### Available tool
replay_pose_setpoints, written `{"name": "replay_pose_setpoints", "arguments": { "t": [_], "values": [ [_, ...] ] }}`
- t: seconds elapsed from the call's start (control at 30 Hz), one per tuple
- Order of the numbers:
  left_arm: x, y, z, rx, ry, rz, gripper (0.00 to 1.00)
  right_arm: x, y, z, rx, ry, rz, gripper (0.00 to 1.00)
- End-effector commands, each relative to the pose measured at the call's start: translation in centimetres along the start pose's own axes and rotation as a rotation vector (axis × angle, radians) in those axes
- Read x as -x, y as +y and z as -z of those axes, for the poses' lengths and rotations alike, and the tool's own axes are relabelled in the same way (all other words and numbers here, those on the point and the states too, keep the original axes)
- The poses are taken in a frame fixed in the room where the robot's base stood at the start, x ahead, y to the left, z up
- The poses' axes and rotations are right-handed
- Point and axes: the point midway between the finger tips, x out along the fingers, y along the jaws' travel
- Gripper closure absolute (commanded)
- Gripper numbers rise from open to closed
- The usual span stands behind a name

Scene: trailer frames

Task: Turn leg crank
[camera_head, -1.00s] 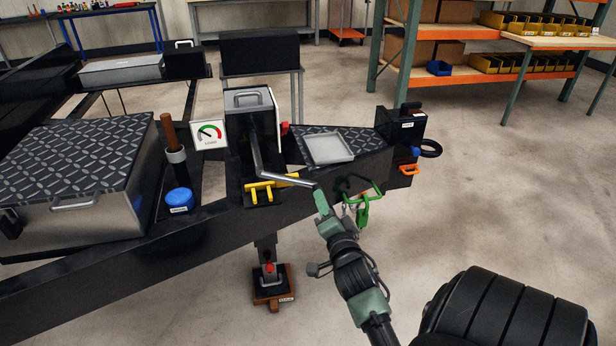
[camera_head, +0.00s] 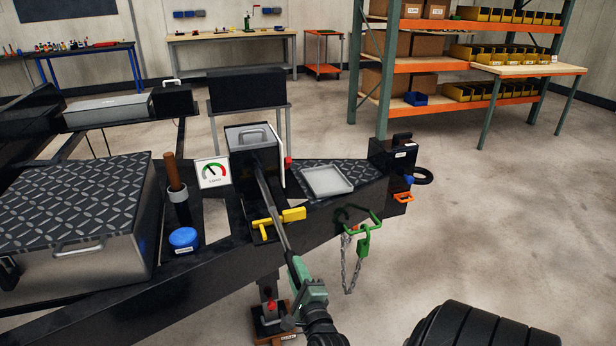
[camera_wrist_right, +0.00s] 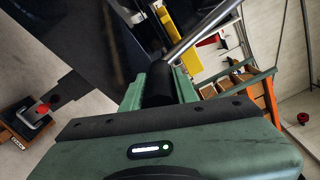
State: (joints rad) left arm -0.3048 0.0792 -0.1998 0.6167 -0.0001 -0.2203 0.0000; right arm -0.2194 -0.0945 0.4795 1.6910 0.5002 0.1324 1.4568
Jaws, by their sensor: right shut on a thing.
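The leg crank (camera_head: 270,205) is a bent grey metal rod that comes out of the grey-lidded box (camera_head: 252,140) on the black trailer frame and slants down toward me. My right gripper (camera_head: 294,262) is shut on the crank's outer end. In the right wrist view the black handle grip (camera_wrist_right: 158,84) sits between the green fingers, and the metal rod runs up right from it. The leg (camera_head: 267,288) stands below the frame, partly hidden by my right arm; its foot rests on a wooden block (camera_wrist_right: 14,122). My left gripper is out of view.
A yellow bracket (camera_head: 267,226) sits close beside the crank. A load gauge (camera_head: 212,173), a blue cap (camera_head: 184,238) and a grey tray (camera_head: 327,180) are on the frame. A green lock (camera_head: 364,245) with a chain hangs at right.

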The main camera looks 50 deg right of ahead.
Motion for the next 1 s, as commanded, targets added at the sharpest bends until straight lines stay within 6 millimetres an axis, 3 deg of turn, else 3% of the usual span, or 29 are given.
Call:
{"name": "replay_pose_setpoints", "arguments": {
  "t": [0.4,0.97,1.0],
  "values": [
    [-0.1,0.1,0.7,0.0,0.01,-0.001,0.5,0.0,1.5,-2.9,-0.193,-0.002,-0.002,1.0],
    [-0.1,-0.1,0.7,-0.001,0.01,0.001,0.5,0.0,1.6,-3.2,-0.219,-0.003,-0.001,1.0],
    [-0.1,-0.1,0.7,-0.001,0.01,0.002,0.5,0.0,1.6,-3.2,-0.219,-0.003,-0.001,0.63]
  ]
}}
